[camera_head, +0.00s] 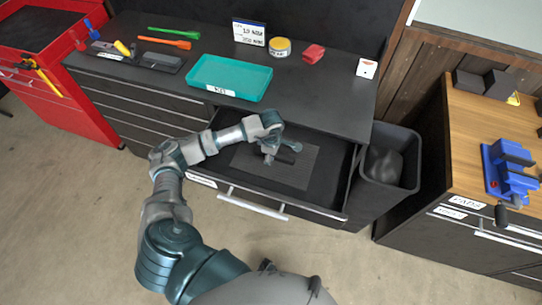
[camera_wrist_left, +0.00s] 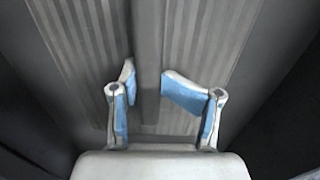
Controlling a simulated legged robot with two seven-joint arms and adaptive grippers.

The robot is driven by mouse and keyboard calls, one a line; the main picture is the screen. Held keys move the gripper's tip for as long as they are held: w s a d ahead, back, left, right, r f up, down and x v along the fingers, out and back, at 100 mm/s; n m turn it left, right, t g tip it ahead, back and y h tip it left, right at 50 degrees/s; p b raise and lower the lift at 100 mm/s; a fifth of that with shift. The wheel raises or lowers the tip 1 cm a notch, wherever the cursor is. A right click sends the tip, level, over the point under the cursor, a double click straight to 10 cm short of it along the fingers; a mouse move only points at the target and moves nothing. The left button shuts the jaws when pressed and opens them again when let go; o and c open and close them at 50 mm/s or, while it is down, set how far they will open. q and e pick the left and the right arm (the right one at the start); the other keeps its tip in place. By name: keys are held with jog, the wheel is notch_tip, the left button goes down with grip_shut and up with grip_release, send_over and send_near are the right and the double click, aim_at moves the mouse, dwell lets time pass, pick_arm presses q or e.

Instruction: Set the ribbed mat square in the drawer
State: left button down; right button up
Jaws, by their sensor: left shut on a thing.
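The ribbed mat (camera_head: 298,176) is a dark grey sheet lying inside the open drawer (camera_head: 335,192). Bare drawer floor shows to its right. A dark raised bar stands on the mat, and the mat's ribs show on both sides of it in the left wrist view (camera_wrist_left: 195,45). My left gripper (camera_head: 270,157) reaches down into the drawer over the mat. Its blue-padded fingers (camera_wrist_left: 150,88) are shut on the mat's raised bar. My gripper and forearm hide part of the mat's left side. I cannot tell whether the mat touches the floor all over. My right gripper is not in view.
The drawer front with its handle (camera_head: 252,204) faces me. Above it, the dark counter holds a teal tray (camera_head: 230,77), a yellow tin (camera_head: 279,47) and a red object (camera_head: 314,53). A dark bin (camera_head: 400,172) stands right of the drawer. A blue vise (camera_head: 510,172) sits on the wooden bench.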

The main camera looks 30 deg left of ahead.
pick_arm(q)
jog(key=shift+d+f, duration=0.1)
jog(key=shift+d, duration=0.05)
jog(key=c, duration=1)
grip_release()
jog(key=o, duration=0.7)
